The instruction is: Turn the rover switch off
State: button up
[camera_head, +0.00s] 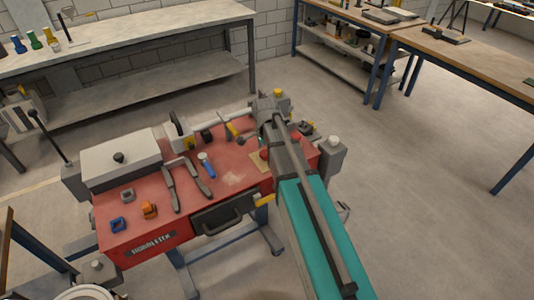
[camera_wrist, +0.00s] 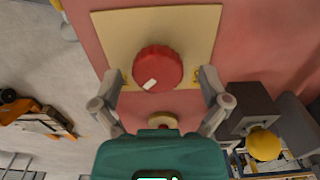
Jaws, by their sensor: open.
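A round red knob (camera_wrist: 158,68) with a white mark on its lower left edge sits on a cream plate (camera_wrist: 108,27) in the wrist view; it looks like the rover switch. The plate is fixed to a red surface. My gripper (camera_wrist: 161,75) is open, with one finger on the left and one on the right of the knob's lower part. I cannot tell whether either finger touches it. In the head view, my arm partly hides the right part of the red workbench (camera_head: 235,178), where the plate lies.
A small round cream piece (camera_wrist: 165,121) is below the knob. A dark box (camera_wrist: 247,105) and a yellow knob (camera_wrist: 263,145) are at right. The bench also carries a blue-handled tool (camera_head: 207,165), a grey box (camera_head: 120,158) and an orange piece (camera_head: 149,210). Floor is clear at right.

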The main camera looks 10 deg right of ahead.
jog(key=shift+c, duration=0.3)
jog(key=c, duration=1.1)
jog(key=shift+d, duration=0.1)
